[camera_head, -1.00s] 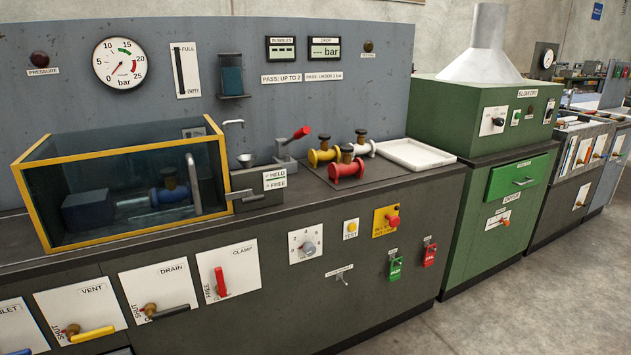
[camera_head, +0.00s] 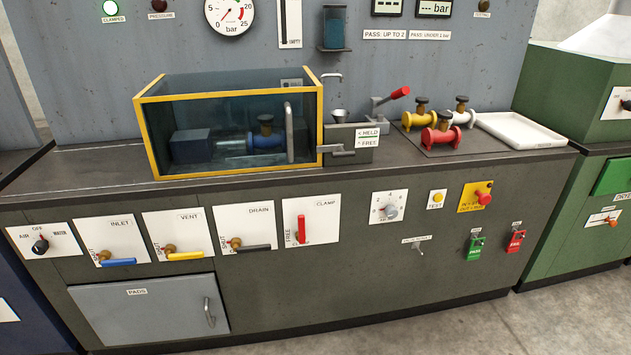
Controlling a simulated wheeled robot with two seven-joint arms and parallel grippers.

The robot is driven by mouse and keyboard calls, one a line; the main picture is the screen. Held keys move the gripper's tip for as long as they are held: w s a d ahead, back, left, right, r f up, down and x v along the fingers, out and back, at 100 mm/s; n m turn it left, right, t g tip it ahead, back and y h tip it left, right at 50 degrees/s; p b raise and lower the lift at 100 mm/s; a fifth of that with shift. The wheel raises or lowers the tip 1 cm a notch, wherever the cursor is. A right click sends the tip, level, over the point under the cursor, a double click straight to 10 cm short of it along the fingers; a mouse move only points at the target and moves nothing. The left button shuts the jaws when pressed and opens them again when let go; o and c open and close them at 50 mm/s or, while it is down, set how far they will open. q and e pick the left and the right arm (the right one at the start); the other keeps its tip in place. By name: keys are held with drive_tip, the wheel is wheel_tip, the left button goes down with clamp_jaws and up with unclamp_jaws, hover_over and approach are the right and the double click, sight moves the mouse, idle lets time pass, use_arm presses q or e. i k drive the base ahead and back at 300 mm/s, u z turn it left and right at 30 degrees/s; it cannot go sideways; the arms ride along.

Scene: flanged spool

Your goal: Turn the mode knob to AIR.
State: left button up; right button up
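The mode knob (camera_head: 40,246) is a small black knob on a white plate at the far left of the bench's front panel. The plate (camera_head: 44,240) is marked AIR at left, OFF at top and WATER at right. A small red mark shows near the knob's top, towards OFF; its exact setting is too small to be sure of. Neither of my grippers is in view.
Right of the knob are the inlet (camera_head: 106,257), vent (camera_head: 172,251), drain (camera_head: 238,243) and clamp (camera_head: 301,229) handles. A grey PADS door (camera_head: 150,310) is below. The yellow-framed tank (camera_head: 318,130) stands on the bench top. Bare floor (camera_head: 400,335) lies in front.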

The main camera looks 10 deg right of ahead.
sight(41, 247)
drive_tip(key=u, duration=1.8)
drive_tip(key=k, duration=0.65)
drive_tip(key=u, duration=1.1)
drive_tip(key=i, duration=1.8)
drive_tip(key=z, duration=0.3)
drive_tip(key=i, duration=1.6)
drive_tip(key=z, duration=1.7)
drive_tip(key=i, duration=0.6)
drive_tip(key=z, duration=0.45)
